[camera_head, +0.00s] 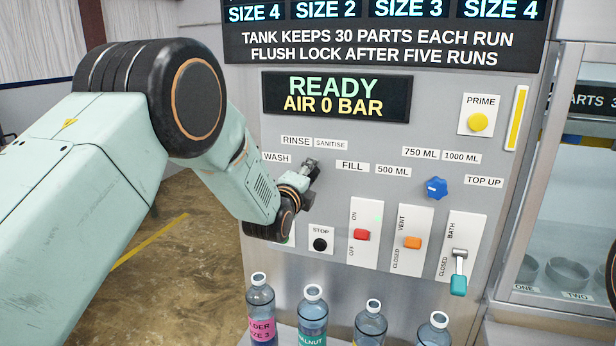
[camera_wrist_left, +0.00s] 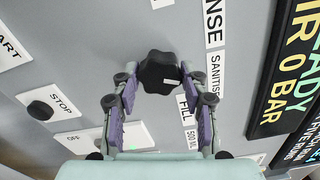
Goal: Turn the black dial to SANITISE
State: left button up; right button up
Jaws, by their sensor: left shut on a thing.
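The black dial (camera_wrist_left: 158,72) is a lobed knob on the grey panel, with a small white mark on its lower right in the left wrist view. I cannot tell for sure which label the mark points at. My left gripper (camera_wrist_left: 160,84) is shut on the dial, one finger on each side. In the head view the left gripper (camera_head: 306,171) hides most of the dial. The SANITISE label (camera_head: 331,145) is above and right of it; the wrist view shows that label too (camera_wrist_left: 215,72). RINSE (camera_head: 296,140), WASH (camera_head: 276,158) and FILL (camera_head: 352,167) are around it.
A black STOP button (camera_head: 320,244), a red switch (camera_head: 362,235), an orange vent switch (camera_head: 412,242) and a bath lever (camera_head: 459,270) sit below and right. A blue knob (camera_head: 437,187) is further right. Several bottles (camera_head: 313,318) stand below. The display (camera_head: 337,97) reads READY, AIR 0 BAR.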

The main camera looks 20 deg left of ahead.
pick_arm(q)
jog(key=shift+r, duration=0.15)
jog(key=o, duration=1.1)
jog(key=shift+o, duration=0.2)
jog(key=s, duration=1.2)
jog(key=shift+a, duration=0.2)
